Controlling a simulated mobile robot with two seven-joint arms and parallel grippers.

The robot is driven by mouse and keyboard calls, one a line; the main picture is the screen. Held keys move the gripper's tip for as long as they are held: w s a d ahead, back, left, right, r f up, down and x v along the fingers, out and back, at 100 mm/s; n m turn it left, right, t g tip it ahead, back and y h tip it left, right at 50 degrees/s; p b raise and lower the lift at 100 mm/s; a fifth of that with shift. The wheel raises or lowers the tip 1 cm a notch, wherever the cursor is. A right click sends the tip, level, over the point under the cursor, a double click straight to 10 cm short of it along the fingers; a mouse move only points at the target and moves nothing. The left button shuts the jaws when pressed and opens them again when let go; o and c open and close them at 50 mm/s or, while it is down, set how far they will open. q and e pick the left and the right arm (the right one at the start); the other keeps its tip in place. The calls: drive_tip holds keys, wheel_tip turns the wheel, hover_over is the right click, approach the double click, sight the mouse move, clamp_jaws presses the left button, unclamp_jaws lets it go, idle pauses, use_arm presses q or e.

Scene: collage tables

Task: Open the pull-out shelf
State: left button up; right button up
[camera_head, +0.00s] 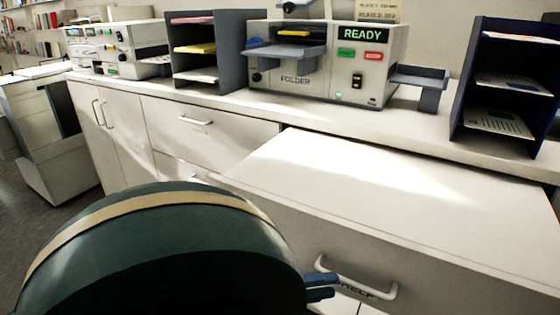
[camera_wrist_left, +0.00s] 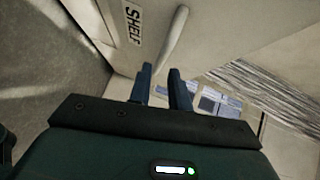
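The pull-out shelf (camera_head: 410,190) stands well out from under the counter in the head view, its pale flat top showing. Its front carries a light bar handle (camera_head: 357,277) and a label reading SHELF, partly hidden by the handle. In the left wrist view the handle (camera_wrist_left: 174,38) and the SHELF label (camera_wrist_left: 133,24) show clearly. My left gripper (camera_head: 334,284) is at the left end of the handle. Its two blue fingers are apart in the left wrist view (camera_wrist_left: 161,72), with the handle's near end at their tips; contact is unclear. My right gripper is not in view.
The counter holds a folder machine (camera_head: 320,65) with a READY sign and dark paper racks (camera_head: 212,50) (camera_head: 505,85). A closed drawer (camera_head: 200,135) and cupboard doors lie left. My dark rounded arm part covers the lower left. Open floor shows far left.

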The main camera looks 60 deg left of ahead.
use_arm(q)
drive_tip(key=p+v, duration=0.2)
drive_tip(key=v, duration=0.5)
drive_tip(key=shift+s+p, duration=0.3)
drive_tip(key=shift+p, duration=0.05)
idle(0.4)
